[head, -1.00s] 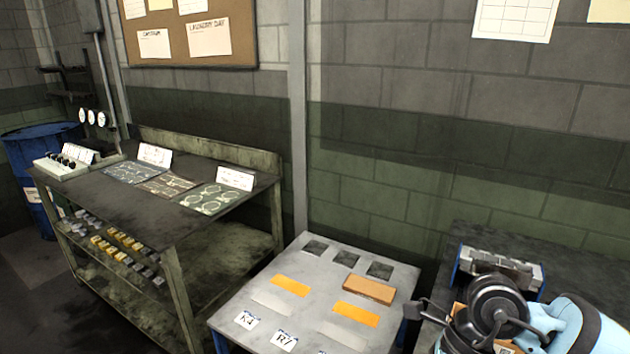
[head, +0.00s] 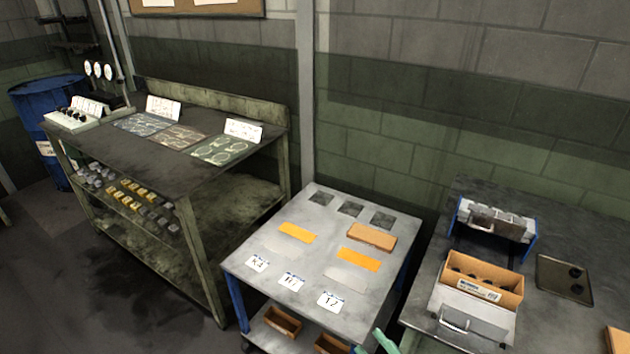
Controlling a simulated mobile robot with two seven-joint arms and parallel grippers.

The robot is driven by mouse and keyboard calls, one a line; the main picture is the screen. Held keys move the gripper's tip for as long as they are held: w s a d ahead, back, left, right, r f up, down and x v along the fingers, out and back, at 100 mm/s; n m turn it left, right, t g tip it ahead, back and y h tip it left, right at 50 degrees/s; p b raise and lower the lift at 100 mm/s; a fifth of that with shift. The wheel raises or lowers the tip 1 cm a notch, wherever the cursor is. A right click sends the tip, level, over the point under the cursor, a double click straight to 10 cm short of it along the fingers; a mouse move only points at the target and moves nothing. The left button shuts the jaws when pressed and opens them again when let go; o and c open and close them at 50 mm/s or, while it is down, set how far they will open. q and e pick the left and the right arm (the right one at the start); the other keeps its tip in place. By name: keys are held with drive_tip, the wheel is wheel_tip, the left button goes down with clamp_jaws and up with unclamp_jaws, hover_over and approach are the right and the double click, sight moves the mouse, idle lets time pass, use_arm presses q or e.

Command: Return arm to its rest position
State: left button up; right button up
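My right arm no longer covers the workbench at the right. Only a small teal-green piece (head: 386,342) shows at the bottom edge, beside the grey table; I cannot tell whether it belongs to my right gripper. No fingertips are clear, so its opening cannot be judged. My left gripper is out of the picture.
The grey table (head: 262,268) holds cards, orange strips and a brown block (head: 372,237). The dark workbench (head: 570,222) carries a metal fixture (head: 497,219), an open cardboard box (head: 508,283) and a dark tray (head: 563,279). A shelved bench (head: 203,276) stands left.

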drive_tip(key=s+d+f+m+g+h, duration=0.3)
drive_tip(key=s+d+f+m+h, duration=0.2)
drive_tip(key=s+f, duration=0.4)
drive_tip(key=s+d+f+m+g+h, duration=0.4)
drive_tip(key=s+f+m, duration=0.3)
drive_tip(key=s+f, duration=0.3)
wheel_tip(320, 180, down, 2)
drive_tip(key=shift+s+d+f+m+h+p, duration=0.15)
drive_tip(key=shift+s+d+m+h+p, duration=0.15)
drive_tip(key=shift+d+m+h+p, duration=0.1)
